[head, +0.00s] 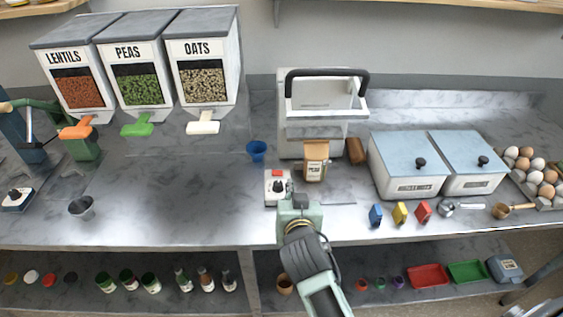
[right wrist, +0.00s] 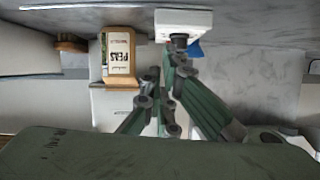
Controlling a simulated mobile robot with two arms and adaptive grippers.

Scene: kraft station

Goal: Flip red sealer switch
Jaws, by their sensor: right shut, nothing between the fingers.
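A white control box (head: 270,197) with a red switch (head: 277,173) on top and a dark knob stands on the counter, in front and to the left of the white sealer (head: 297,145) with its black handle. My right gripper (head: 291,187) is shut and empty, at the box's right side in the head view. It hides part of the box. In the right wrist view, the white box (right wrist: 183,22) is at the top with its dark knob (right wrist: 180,40) just beyond my fingers (right wrist: 168,85). I cannot tell whether they touch it. My left gripper is not in view.
A kraft bag (head: 314,170), labelled peas in the wrist view (right wrist: 120,52), stands just right of the box. A blue cup (head: 257,150) is behind it to the left. Two lidded bins (head: 405,180) stand right. The counter left of the box is mostly clear.

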